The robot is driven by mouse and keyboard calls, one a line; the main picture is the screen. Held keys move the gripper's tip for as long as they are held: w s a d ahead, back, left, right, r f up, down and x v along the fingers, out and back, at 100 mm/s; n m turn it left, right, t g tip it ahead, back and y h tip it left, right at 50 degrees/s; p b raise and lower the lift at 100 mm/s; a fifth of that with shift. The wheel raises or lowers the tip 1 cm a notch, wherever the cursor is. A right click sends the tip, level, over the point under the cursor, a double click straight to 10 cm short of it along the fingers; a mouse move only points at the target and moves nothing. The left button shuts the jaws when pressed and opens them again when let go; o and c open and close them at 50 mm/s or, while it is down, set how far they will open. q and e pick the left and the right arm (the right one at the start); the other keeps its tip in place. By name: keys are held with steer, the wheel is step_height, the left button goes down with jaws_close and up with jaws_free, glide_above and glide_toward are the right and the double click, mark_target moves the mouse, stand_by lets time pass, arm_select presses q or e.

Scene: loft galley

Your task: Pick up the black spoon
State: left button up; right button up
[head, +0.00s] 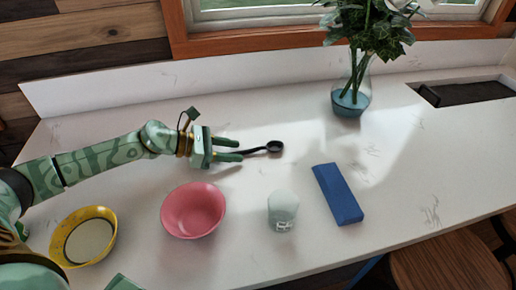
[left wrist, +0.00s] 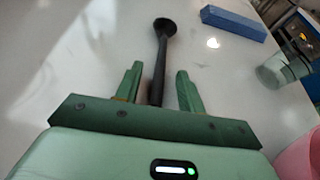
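The black spoon (head: 274,147) lies on the white counter, its bowl to the right and its handle pointing back toward my left gripper (head: 240,150). In the left wrist view the spoon (left wrist: 160,60) runs away from me, with its handle end between the two fingers. My left gripper (left wrist: 157,85) is open, with a gap between each finger and the handle. The near end of the handle is hidden behind the gripper body. My right gripper is not in the head view; only a green part of me shows at the bottom left.
A pink bowl (head: 193,210), a yellow bowl (head: 58,240), a clear cup (head: 282,207) and a blue block (head: 338,194) stand nearer the front. A glass vase (head: 349,98) with leaves stands behind, and a dark sink (head: 465,92) is at right. The counter around the spoon is clear.

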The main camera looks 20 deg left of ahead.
arm_select(q)
steer(key=shift+w+d+f, duration=0.15)
steer(key=shift+d, duration=0.1)
jaws_close()
